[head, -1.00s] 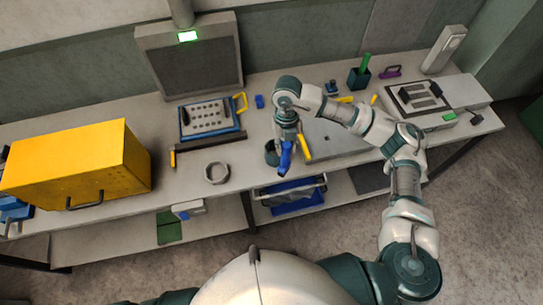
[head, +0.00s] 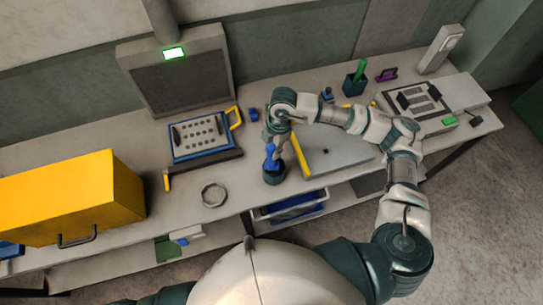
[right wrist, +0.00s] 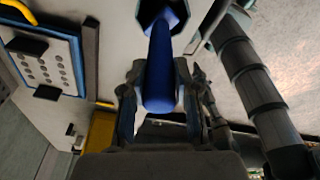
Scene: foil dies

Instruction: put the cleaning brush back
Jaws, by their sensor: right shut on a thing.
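The cleaning brush shows as a blue handle (head: 271,157) in the head view, below my right gripper (head: 274,143). My right gripper is shut on it. The brush stands nearly upright at the mouth of a dark teal cup (head: 275,178) near the table's front edge; its lower end is hidden, so I cannot tell how deep it sits. In the right wrist view, the blue handle (right wrist: 160,70) lies between the fingers of the right gripper (right wrist: 157,90). My left gripper is not in view.
A grey plate with a yellow edge (head: 335,150) lies right of the cup. A metal ring (head: 213,195) and a blue-framed panel (head: 199,135) lie to the left. A yellow box (head: 70,200) stands farther left. A blue bin (head: 290,207) sits below the tabletop.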

